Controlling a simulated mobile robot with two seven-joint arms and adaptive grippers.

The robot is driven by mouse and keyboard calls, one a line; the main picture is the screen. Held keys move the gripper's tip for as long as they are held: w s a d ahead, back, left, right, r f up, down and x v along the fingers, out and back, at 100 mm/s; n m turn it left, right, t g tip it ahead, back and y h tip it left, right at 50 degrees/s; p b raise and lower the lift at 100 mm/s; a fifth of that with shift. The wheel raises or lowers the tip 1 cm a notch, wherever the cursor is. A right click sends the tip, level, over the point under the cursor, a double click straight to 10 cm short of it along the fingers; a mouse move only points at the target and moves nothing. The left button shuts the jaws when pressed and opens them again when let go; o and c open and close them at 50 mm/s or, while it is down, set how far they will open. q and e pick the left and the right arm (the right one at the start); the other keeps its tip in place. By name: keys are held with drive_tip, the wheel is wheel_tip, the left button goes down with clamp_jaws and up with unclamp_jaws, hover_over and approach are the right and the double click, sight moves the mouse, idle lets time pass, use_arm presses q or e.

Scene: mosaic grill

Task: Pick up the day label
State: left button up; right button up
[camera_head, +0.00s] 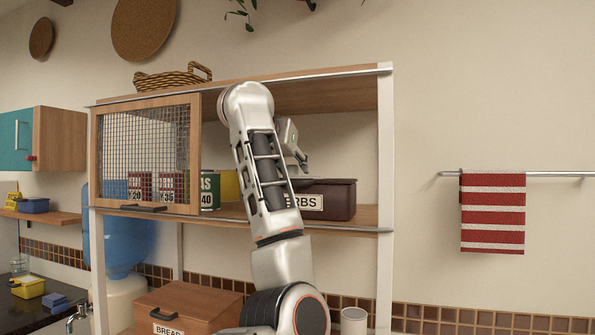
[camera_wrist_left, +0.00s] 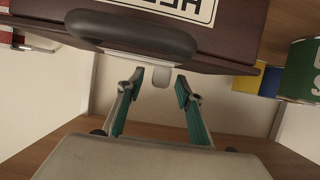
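I cannot make out a thing that is surely the day label. My left gripper (camera_head: 301,160) is at the upper shelf, above the dark brown herbs box (camera_head: 335,200), partly hidden by my arm. In the left wrist view its fingers (camera_wrist_left: 160,88) are open and apart. A small pale tab (camera_wrist_left: 161,77) shows between the fingertips and is not gripped; I cannot tell what it is. The herbs box (camera_wrist_left: 240,40), with its dark handle and white name plate, fills the top of that view. My right gripper is not in view.
A mesh door (camera_head: 146,155) covers the shelf's left part, with red containers behind it. A green can (camera_head: 210,191) and a yellow item (camera_head: 229,186) stand left of the herbs box. A shelf board (camera_head: 320,97) lies above. A striped towel (camera_head: 492,212) hangs at right.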

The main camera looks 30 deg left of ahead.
use_arm(q)
drive_tip(key=shift+w, duration=0.1)
drive_tip(key=c, duration=1)
drive_tip(key=shift+r, duration=0.1)
